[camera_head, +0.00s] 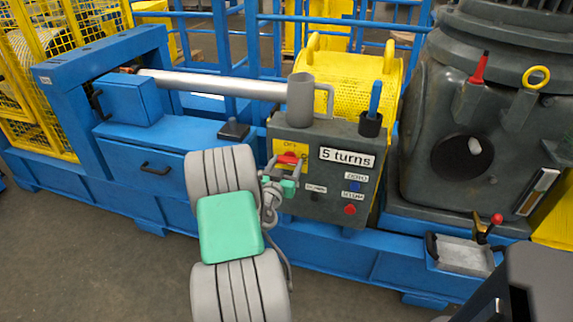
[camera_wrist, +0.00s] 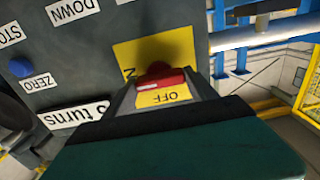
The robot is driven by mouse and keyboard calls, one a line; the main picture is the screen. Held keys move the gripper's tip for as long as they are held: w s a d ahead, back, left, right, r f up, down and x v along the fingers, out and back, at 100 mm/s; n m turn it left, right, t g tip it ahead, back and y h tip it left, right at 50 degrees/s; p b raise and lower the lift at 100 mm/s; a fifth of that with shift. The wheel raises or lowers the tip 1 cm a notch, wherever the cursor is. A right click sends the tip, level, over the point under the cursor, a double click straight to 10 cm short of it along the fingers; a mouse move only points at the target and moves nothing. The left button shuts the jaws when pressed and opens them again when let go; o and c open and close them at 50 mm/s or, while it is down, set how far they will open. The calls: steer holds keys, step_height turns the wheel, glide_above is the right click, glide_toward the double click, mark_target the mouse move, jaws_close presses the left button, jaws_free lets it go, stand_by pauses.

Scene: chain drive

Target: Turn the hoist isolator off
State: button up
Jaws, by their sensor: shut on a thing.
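The hoist isolator is a red handle (camera_head: 289,159) on a yellow plate on the front of the grey control box (camera_head: 325,200). In the wrist view the red handle (camera_wrist: 160,81) lies roughly crosswise, with a pale line on its left part. An OFF label (camera_wrist: 165,97) shows between the fingers, and part of another label ending in N shows to the left. My gripper (camera_head: 284,174) is at the plate, its fingers shut on the handle's sides. The fingers and green gripper body hide part of the plate.
The box also carries a "5 turns" sign (camera_head: 347,157), a blue button (camera_head: 355,186) and a red button (camera_head: 350,210). A grey mug (camera_head: 301,96) and a holder with a blue-handled tool (camera_head: 374,100) stand on top.

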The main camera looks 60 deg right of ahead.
steer(key=c, duration=0.6)
steer(key=shift+n, duration=0.4)
steer(key=n, duration=0.2)
steer(key=shift+n, duration=0.4)
steer(key=n, duration=0.3)
steer(key=shift+n, duration=0.3)
steer(key=n+p, duration=0.1)
steer(key=n, duration=0.4)
steer(key=n+p, duration=0.1)
steer(key=n, duration=0.4)
steer(key=shift+f+n+p, duration=0.1)
steer(key=shift+n+p, duration=0.2)
steer(key=shift+n, duration=0.1)
